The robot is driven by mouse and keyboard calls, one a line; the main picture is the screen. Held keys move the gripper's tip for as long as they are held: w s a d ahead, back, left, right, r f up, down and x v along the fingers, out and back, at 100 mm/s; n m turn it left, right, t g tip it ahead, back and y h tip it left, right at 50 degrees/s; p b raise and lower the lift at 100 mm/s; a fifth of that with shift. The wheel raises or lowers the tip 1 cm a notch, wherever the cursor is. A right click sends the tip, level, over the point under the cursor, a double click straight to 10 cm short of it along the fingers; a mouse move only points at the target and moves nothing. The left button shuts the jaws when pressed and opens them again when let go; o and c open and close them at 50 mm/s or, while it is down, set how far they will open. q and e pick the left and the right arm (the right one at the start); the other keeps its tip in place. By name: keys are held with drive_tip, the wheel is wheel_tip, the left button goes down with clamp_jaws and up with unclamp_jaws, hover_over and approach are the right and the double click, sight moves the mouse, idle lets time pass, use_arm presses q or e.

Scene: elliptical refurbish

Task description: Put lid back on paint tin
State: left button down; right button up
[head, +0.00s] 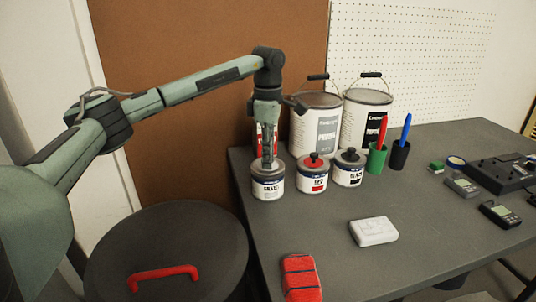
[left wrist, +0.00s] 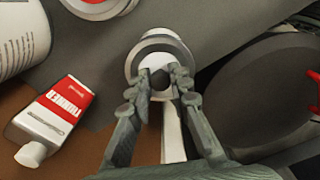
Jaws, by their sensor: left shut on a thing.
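My left gripper (head: 267,160) points down over the leftmost small paint tin (head: 268,186), a white tin with a silver-grey top. In the left wrist view my left gripper (left wrist: 160,80) has its fingertips closed around a small dark knob (left wrist: 160,78). The pale round lid under the knob lies over the tin's round top (left wrist: 158,46). The fingers partly cover the lid, and I cannot tell whether it is fully seated or slightly raised. My right gripper is in neither view.
A red-lidded tin (head: 312,174) and a black-lidded tin (head: 348,168) stand close to the right. A red-and-white thinner can (left wrist: 55,115) and large paint buckets (head: 316,125) stand behind. A dark bin (head: 165,240) stands left.

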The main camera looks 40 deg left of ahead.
use_arm(q)
drive_tip(key=c, duration=1.3)
unclamp_jaws()
drive_tip(key=shift+o, duration=0.4)
drive_tip(key=o, duration=0.4)
drive_tip(key=shift+r+p, duration=0.4)
drive_tip(key=shift+r, duration=3.1)
